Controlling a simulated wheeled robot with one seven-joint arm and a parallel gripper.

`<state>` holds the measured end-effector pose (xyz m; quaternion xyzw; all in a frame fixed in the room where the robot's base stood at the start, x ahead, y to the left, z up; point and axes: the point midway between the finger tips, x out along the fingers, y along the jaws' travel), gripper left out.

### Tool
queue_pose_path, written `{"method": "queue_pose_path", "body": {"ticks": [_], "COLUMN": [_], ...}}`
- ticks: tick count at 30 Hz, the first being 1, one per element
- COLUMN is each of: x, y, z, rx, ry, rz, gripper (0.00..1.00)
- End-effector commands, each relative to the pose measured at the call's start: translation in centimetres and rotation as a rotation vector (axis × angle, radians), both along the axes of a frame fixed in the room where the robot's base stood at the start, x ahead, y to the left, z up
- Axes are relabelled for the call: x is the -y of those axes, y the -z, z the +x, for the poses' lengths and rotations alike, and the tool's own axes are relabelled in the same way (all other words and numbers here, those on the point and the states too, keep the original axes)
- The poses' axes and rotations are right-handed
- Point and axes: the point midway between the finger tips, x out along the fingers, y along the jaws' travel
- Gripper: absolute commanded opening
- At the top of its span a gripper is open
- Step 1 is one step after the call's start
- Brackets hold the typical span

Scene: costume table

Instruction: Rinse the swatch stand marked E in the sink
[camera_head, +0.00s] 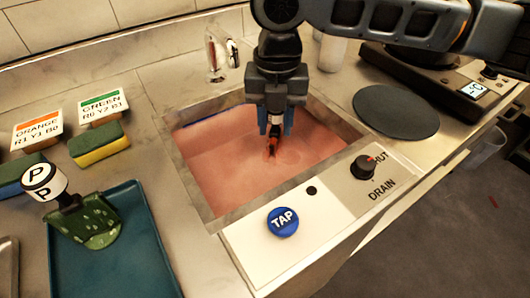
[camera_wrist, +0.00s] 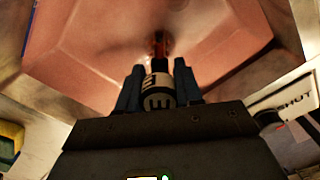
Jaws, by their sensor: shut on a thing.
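My gripper (camera_head: 275,122) is over the sink (camera_head: 197,187), pointing down, and is shut on the swatch stand marked E. In the wrist view the stand's white knob with a black E (camera_wrist: 158,92) sits between my two fingers (camera_wrist: 157,85). In the head view the lower part of the stand (camera_head: 271,147), dark and orange, reaches down to the reddish liquid (camera_head: 225,160) that fills the basin. Ripples show around it. Its lower end is hidden in the liquid.
A blue TAP button (camera_head: 283,222) and a DRAIN knob (camera_head: 363,167) are on the sink's front panel. The faucet (camera_head: 216,55) is behind. A stand marked P (camera_head: 42,182) and a teal tray (camera_head: 105,265) are left. Sponges (camera_head: 98,144), a dark disc (camera_head: 396,110) and a scale (camera_head: 440,85) flank the sink.

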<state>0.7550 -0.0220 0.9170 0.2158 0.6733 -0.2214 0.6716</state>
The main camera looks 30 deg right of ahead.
Motion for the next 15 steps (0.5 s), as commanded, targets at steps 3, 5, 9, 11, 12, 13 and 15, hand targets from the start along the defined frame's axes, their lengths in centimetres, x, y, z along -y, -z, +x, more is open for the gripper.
{"method": "queue_pose_path", "body": {"ticks": [3,5,9,11,12,13,15], "x": [0.0,0.0,0.0,0.0,0.0,0.0,0.0], "y": [-1.4,-1.9,-3.0,-3.5,-3.8,-4.1,-4.6], "z": [0.0,0.0,0.0,0.0,0.0,0.0,0.0], "rx": [0.000,0.000,0.000,0.000,0.000,0.001,0.001], "ry": [-0.001,-0.001,-0.001,-0.001,0.000,0.000,0.000], "rz": [0.000,0.000,0.000,0.000,0.000,0.001,0.001], "gripper": [0.00,0.00,0.00,0.00,0.00,0.00,0.00]}}
